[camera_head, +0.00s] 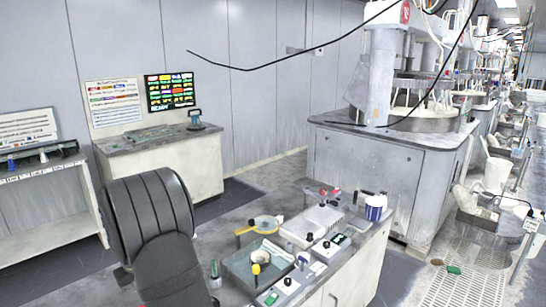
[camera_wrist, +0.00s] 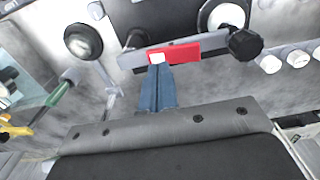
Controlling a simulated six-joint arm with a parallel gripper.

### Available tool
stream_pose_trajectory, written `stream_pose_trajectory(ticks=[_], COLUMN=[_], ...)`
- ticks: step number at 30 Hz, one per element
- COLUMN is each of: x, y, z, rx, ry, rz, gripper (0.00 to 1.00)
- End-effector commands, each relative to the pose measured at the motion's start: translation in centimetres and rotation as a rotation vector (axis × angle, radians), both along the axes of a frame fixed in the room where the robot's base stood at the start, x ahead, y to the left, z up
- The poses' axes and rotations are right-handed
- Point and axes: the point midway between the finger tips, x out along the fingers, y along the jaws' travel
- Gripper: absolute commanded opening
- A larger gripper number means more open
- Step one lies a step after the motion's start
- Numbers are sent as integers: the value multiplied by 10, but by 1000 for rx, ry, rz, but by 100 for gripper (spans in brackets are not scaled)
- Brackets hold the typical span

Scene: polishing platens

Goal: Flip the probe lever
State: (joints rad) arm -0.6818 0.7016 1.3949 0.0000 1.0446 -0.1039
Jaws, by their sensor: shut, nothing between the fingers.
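In the wrist view, a grey bar (camera_wrist: 130,61) carries a red block (camera_wrist: 185,50) and ends at the right in a black faceted knob (camera_wrist: 245,43). It looks like the probe lever, though I cannot be sure. My gripper (camera_wrist: 157,66) shows as narrow blue-grey fingers, closed together with nothing between them. Their tips overlap the bar at a small white patch by the red block's left end; I cannot tell whether they touch. In the head view my gripper is not visible and I cannot single out the lever.
In the wrist view, a round black-rimmed part (camera_wrist: 83,42), a green-handled tool (camera_wrist: 57,93) and white cylinders (camera_wrist: 298,58) surround the bar.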

Motion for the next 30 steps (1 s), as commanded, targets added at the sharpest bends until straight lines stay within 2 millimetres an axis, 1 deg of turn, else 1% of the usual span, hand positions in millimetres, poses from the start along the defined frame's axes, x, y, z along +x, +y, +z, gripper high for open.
stream_pose_trajectory(ticks=[6,18,22,30], x=[0,0,0,0], y=[0,0,0,0], z=[18,48,51,50], rx=[1,1,0,-1], ry=[-1,-1,0,1], rz=[0,0,0,0], gripper=[0,0,0,0])
